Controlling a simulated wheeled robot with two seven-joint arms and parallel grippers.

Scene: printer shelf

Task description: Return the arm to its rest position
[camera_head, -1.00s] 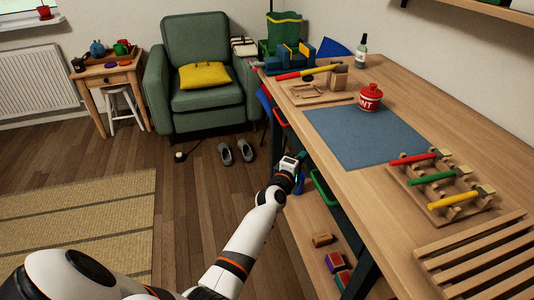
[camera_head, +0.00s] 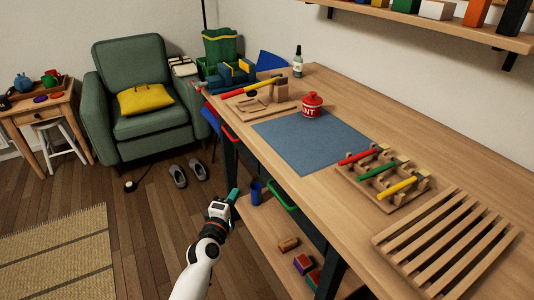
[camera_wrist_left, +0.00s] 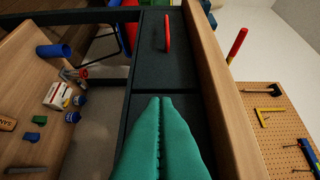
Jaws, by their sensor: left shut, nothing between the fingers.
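My left arm comes in from the bottom of the head view, and its left gripper (camera_head: 233,195) is beside the front edge of the workbench (camera_head: 420,150), below the level of the top. In the left wrist view the teal fingers (camera_wrist_left: 160,135) are pressed together with nothing between them. Ahead of them is a dark drawer front with a red handle (camera_wrist_left: 167,33). The right gripper is in neither view.
The lower shelf (camera_head: 262,228) holds a blue cup (camera_head: 256,193) and several small blocks.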

